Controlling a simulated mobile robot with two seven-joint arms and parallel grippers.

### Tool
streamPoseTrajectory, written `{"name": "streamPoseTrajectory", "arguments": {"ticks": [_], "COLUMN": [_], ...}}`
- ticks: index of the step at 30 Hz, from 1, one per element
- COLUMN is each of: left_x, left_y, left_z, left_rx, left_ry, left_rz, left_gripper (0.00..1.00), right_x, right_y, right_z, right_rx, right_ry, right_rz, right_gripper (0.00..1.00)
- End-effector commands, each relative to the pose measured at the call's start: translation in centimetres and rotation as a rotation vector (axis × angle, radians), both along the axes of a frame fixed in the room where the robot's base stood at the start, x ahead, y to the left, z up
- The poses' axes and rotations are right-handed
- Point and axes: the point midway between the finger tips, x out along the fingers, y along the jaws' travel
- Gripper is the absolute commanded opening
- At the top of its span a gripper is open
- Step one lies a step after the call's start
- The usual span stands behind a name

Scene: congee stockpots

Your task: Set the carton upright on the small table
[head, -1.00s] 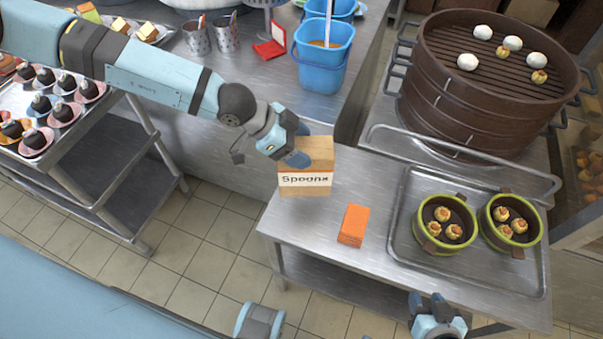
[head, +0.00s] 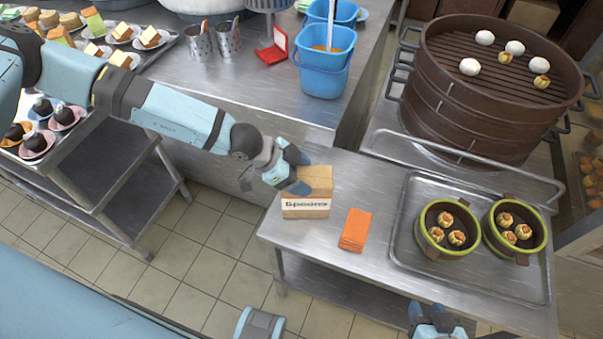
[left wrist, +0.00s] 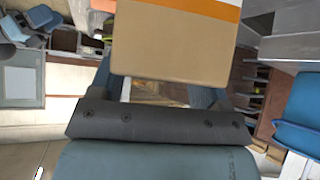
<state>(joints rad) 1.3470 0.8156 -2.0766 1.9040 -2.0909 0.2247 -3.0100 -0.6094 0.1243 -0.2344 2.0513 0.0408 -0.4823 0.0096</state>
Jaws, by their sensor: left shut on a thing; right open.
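The tan carton (head: 305,207) labelled "Spoons" is in my left gripper (head: 298,178). The gripper is shut on the carton's upper part, and its fingers partly hide the top. The carton looks upright, label facing the front, at the left edge of the small table (head: 330,275). I cannot tell whether its base touches the tabletop. In the left wrist view the carton (left wrist: 175,45) fills the top middle, with an orange and white band. My right gripper (head: 437,318) is open and empty at the bottom edge, partly cut off by the frame.
An orange block (head: 355,230) lies on the small table right of the carton. A metal tray (head: 405,265) with two green-rimmed steamers (head: 447,228) takes the table's right side. A large brown steamer (head: 490,90) and blue buckets (head: 322,65) stand behind.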

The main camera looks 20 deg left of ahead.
Motion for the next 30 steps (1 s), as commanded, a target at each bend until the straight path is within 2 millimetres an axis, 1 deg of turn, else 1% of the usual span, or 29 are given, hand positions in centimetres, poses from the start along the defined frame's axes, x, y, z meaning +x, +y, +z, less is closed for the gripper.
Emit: {"name": "streamPoseTrajectory", "arguments": {"ticks": [1,4,11,14,17,22,30], "left_x": [0.0,0.0,0.0,0.0,-0.1,-0.7,-1.8], "left_y": [0.0,0.0,0.0,0.0,0.5,2.3,5.2], "left_z": [-0.2,-0.1,-0.1,0.3,0.8,2.8,6.1], "left_rx": [0.000,0.000,0.000,0.000,0.002,0.001,0.002], "left_ry": [0.000,0.000,0.000,0.000,-0.002,-0.004,-0.003], "left_rz": [0.000,0.000,0.000,0.000,-0.001,0.001,-0.001], "left_gripper": [0.72,0.95,0.95,0.95,0.95,0.95,0.95], "right_x": [0.0,0.1,0.4,0.5,0.6,0.6,0.4], "right_y": [-0.1,-0.1,0.0,0.1,0.2,0.3,0.1], "right_z": [-0.1,0.0,0.3,0.7,0.7,0.9,2.0], "right_rx": [-0.002,-0.003,0.000,0.003,0.006,0.008,-0.003], "right_ry": [-0.002,-0.003,-0.009,-0.011,-0.012,-0.011,-0.023], "right_rz": [0.002,0.001,0.000,-0.002,-0.006,-0.008,-0.003], "right_gripper": [0.43,0.43,0.43,0.43,0.43,0.43,0.43]}}
